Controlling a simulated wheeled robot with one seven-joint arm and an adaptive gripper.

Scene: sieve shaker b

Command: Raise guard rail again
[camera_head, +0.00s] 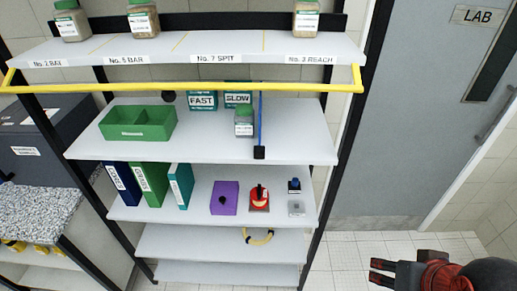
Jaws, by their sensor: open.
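The yellow guard rail (190,88) runs across the front of the shelf rack. It sits low, just below the front edge of the top shelf (180,50), and leaves the shelf labels uncovered. Short side arms join it to the rack at the left and right ends. My gripper (378,273) is at the bottom right, over the floor to the right of the rack. It is open and empty, well apart from the rail.
Three green-lidded jars (142,20) stand on the top shelf. Below are a green divided bin (138,123), FAST and SLOW signs, a jar (244,123) and a blue upright rod (261,120). Lower shelves hold binders and small devices. Floor (345,240) right of the rack is clear before a grey door (400,120).

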